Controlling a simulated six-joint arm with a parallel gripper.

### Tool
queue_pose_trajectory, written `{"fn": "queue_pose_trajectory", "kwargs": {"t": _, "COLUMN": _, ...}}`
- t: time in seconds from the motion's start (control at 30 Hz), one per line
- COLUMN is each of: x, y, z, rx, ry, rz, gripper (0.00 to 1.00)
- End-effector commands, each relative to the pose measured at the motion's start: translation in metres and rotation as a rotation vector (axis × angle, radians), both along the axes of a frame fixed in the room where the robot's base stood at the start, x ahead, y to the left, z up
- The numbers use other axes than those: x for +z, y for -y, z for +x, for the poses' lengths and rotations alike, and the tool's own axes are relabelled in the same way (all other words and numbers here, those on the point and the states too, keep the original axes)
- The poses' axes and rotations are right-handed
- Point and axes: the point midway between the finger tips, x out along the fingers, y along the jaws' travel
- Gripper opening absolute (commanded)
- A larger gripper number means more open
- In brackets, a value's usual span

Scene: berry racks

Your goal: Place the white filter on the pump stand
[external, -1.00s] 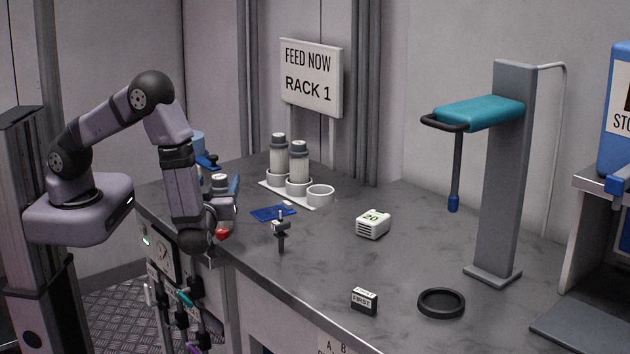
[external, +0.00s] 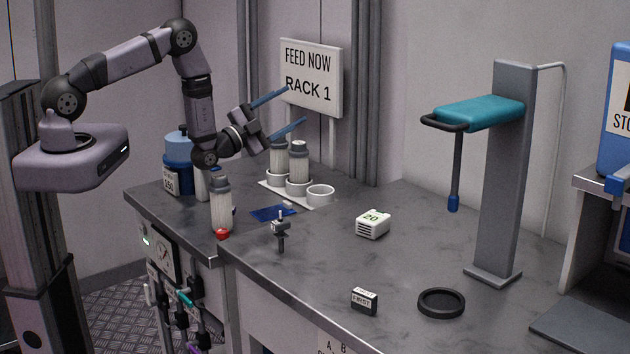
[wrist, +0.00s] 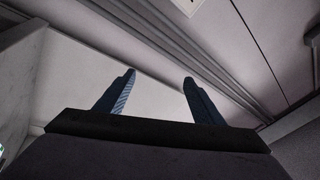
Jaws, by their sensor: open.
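My gripper (external: 297,107) is raised over the back of the counter, tilted up toward the sign, its two blue fingers apart. In the wrist view my gripper (wrist: 158,76) has nothing between the fingers. A white ribbed filter with a grey cap (external: 221,208) stands upright at the counter's left front, well apart from my gripper. A red knob (external: 222,233) is at its foot; I cannot make out the pump stand under it. Two similar filters, a rear one (external: 279,157) and a front one (external: 299,168), stand in white cups behind, below my fingers.
An empty white cup (external: 320,193) is beside the two filters. A sign (external: 308,80) stands close to my fingers. A blue container (external: 177,163) is at the left rear. A small clamp post (external: 281,232) and white box (external: 373,223) stand mid-counter.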

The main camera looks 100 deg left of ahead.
Motion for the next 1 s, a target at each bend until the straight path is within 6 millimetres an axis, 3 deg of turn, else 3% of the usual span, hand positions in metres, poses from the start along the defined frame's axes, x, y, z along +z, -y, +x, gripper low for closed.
{"fn": "queue_pose_trajectory", "kwargs": {"t": 0.03, "x": 0.003, "y": -0.012, "z": -0.012, "rx": -0.016, "ry": -0.03, "rz": 0.019, "gripper": 0.62}}
{"fn": "queue_pose_trajectory", "kwargs": {"t": 0.17, "x": 0.0, "y": -0.023, "z": -0.035, "rx": -0.099, "ry": -0.1, "rz": 0.074, "gripper": 0.62}}
{"fn": "queue_pose_trajectory", "kwargs": {"t": 0.33, "x": -0.005, "y": -0.025, "z": -0.075, "rx": -0.209, "ry": -0.17, "rz": 0.143, "gripper": 0.62}}
{"fn": "queue_pose_trajectory", "kwargs": {"t": 0.4, "x": -0.02, "y": -0.02, "z": -0.099, "rx": -0.258, "ry": -0.181, "rz": 0.12, "gripper": 0.62}}
{"fn": "queue_pose_trajectory", "kwargs": {"t": 0.5, "x": -0.067, "y": -0.004, "z": -0.141, "rx": -0.33, "ry": -0.141, "rz": -0.07, "gripper": 0.62}}
{"fn": "queue_pose_trajectory", "kwargs": {"t": 0.6, "x": -0.099, "y": 0.02, "z": -0.178, "rx": -0.394, "ry": -0.066, "rz": -0.262, "gripper": 0.62}}
{"fn": "queue_pose_trajectory", "kwargs": {"t": 0.8, "x": -0.127, "y": 0.07, "z": -0.225, "rx": -0.491, "ry": 0.109, "rz": -0.549, "gripper": 0.62}}
{"fn": "queue_pose_trajectory", "kwargs": {"t": 0.93, "x": -0.134, "y": 0.097, "z": -0.241, "rx": -0.538, "ry": 0.21, "rz": -0.675, "gripper": 0.62}}
{"fn": "queue_pose_trajectory", "kwargs": {"t": 1.0, "x": -0.149, "y": 0.113, "z": -0.242, "rx": -0.555, "ry": 0.252, "rz": -0.762, "gripper": 0.62}}
